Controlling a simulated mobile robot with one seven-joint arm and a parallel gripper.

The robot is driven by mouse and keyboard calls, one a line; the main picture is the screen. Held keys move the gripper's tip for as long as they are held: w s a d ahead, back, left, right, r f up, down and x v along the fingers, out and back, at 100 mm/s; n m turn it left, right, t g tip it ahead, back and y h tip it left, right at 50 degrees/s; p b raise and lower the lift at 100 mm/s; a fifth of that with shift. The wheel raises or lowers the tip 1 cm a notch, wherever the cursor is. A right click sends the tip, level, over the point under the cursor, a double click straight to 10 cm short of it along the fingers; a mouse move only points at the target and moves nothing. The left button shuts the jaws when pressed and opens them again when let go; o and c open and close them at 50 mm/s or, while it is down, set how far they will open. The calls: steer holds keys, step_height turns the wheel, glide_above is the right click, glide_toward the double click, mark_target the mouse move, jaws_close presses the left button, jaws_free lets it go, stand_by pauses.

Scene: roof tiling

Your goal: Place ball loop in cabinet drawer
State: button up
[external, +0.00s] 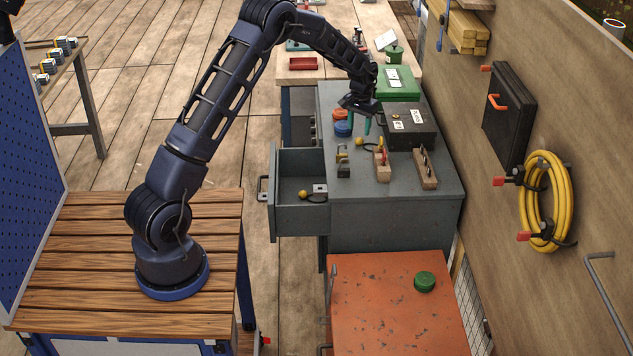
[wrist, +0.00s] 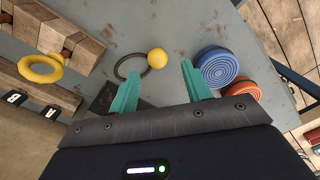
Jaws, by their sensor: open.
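A ball loop, a yellow ball on a thin black ring, lies on the grey cabinet top; its ball (external: 359,142) shows in the external view. In the wrist view the ball (wrist: 157,58) and ring lie just beyond and between my fingertips. My gripper (wrist: 159,72) is open and empty, its teal fingers apart. In the external view my gripper (external: 360,122) hangs over the cabinet top, pointing down. The cabinet drawer (external: 300,222) is pulled out to the left. Inside it are another yellow ball (external: 302,194) with a dark loop and a small pale metal piece (external: 320,188).
Blue (external: 343,129) and orange (external: 340,114) round discs stand beside the gripper. A dark case (external: 411,138), a green box (external: 398,90) and wooden blocks (external: 382,172) occupy the cabinet top. In the wrist view a yellow ring (wrist: 41,76) hangs at a wooden block.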

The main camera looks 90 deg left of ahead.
mark_target(359, 139)
steer(key=shift+d+f, duration=0.2)
steer(key=shift+f, duration=2.15)
jaws_close()
